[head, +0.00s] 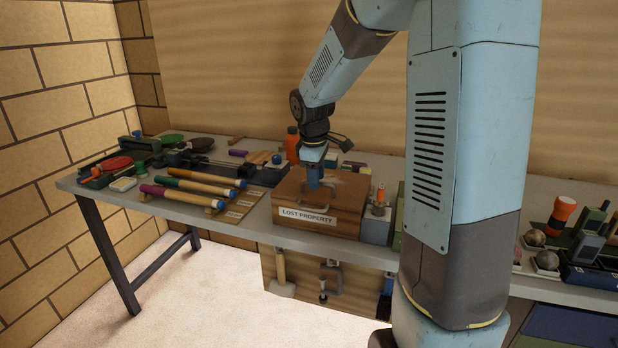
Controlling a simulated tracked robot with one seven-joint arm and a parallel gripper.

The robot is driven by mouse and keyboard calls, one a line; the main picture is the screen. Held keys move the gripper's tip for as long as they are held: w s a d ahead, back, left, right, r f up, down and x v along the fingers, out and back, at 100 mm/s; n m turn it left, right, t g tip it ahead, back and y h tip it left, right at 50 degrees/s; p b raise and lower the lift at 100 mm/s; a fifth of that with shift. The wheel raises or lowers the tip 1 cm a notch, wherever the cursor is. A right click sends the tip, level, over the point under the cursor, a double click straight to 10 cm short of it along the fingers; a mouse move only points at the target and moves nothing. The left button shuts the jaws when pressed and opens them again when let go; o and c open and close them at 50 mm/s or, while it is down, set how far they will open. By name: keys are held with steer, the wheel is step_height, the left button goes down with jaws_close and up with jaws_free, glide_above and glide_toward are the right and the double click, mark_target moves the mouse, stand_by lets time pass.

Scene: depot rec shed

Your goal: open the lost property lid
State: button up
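The lost property box (318,225) is a brown wooden box with a white "LOST PROPERTY" label on its front, standing near the front edge of the grey table. Its wooden lid (347,188) lies on top and looks shut. My gripper (314,184) points down over the lid, close behind the handle. Its fingertips are small here, and I cannot tell whether they touch the lid or how far apart they are.
A grey block with an orange-topped item (377,222) stands close on the right. A mallet (282,272) and clamp hang below.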

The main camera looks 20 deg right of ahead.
steer(key=shift+f, duration=0.1)
steer(key=shift+c, duration=0.3)
jaws_close()
